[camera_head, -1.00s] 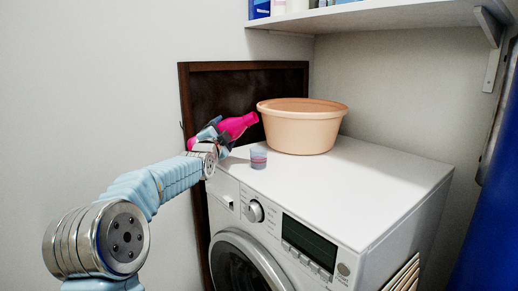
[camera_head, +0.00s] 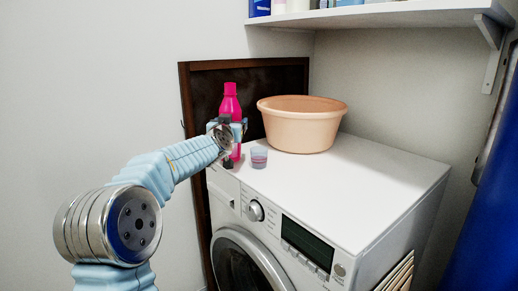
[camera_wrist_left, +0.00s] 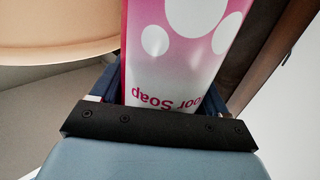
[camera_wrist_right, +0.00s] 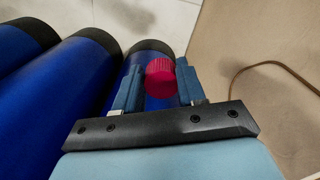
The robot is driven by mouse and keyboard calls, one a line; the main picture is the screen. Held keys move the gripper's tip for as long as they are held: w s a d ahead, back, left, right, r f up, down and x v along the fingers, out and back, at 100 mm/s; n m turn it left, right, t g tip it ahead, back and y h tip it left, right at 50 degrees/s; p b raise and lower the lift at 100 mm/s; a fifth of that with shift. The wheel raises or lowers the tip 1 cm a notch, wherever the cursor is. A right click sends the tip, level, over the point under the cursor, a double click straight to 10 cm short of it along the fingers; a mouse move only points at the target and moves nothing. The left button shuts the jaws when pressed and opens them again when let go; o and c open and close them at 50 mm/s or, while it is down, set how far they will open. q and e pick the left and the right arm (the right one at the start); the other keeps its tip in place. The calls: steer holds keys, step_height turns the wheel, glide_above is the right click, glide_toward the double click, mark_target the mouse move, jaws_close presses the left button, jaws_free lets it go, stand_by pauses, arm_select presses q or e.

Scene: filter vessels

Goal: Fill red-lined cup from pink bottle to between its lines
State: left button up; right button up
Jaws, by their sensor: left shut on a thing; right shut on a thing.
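The pink bottle (camera_head: 231,104) stands upright in my left gripper (camera_head: 232,130), at the left end of the washing machine top. The left wrist view shows its pink and white label (camera_wrist_left: 175,60) close between the fingers. The red-lined cup (camera_head: 259,157) is a small clear cup on the machine top, just right of the bottle. It holds something bluish-purple low down; its lines are too small to tell apart. My right gripper (camera_wrist_right: 158,84) is shut on a red ridged cap (camera_wrist_right: 160,77); it is outside the head view.
A peach basin (camera_head: 302,128) stands behind and right of the cup on the washing machine (camera_head: 370,185). The machine top is clear to the right. A shelf (camera_head: 390,14) hangs above.

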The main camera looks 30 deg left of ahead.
mark_target(231, 107)
arm_select(q)
step_height(231, 107, up, 4)
steer(key=shift+d+f, duration=0.1)
steer(key=shift+f, duration=0.15)
steer(key=shift+r, duration=0.8)
